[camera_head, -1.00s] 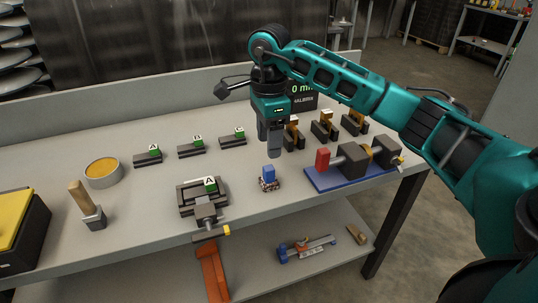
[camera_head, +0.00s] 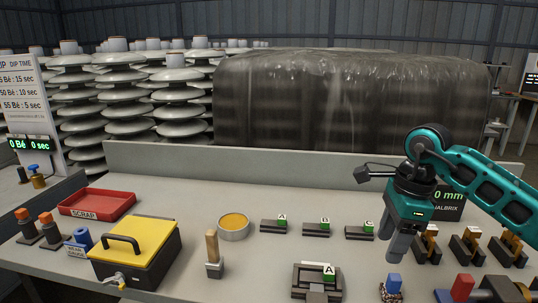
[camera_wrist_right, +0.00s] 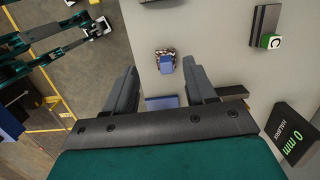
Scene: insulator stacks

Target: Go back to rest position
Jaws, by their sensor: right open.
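My right gripper (camera_head: 397,246) hangs fingers down over the right part of the workbench (camera_head: 190,190), just behind a small blue-topped block with a mottled base (camera_head: 391,295). In the right wrist view the two fingers (camera_wrist_right: 160,80) are spread apart with nothing between their tips. The blue-topped block (camera_wrist_right: 165,64) lies beyond the fingertips there, free of them. Teal arm parts (camera_wrist_right: 45,45) show at the upper left of the wrist view.
Beside the right gripper are the caliper display (camera_head: 449,204) and brown-topped holders (camera_head: 467,246). A yellow-lidded box (camera_head: 136,250), red scrap tray (camera_head: 97,203) and brush (camera_head: 213,255) stand leftward.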

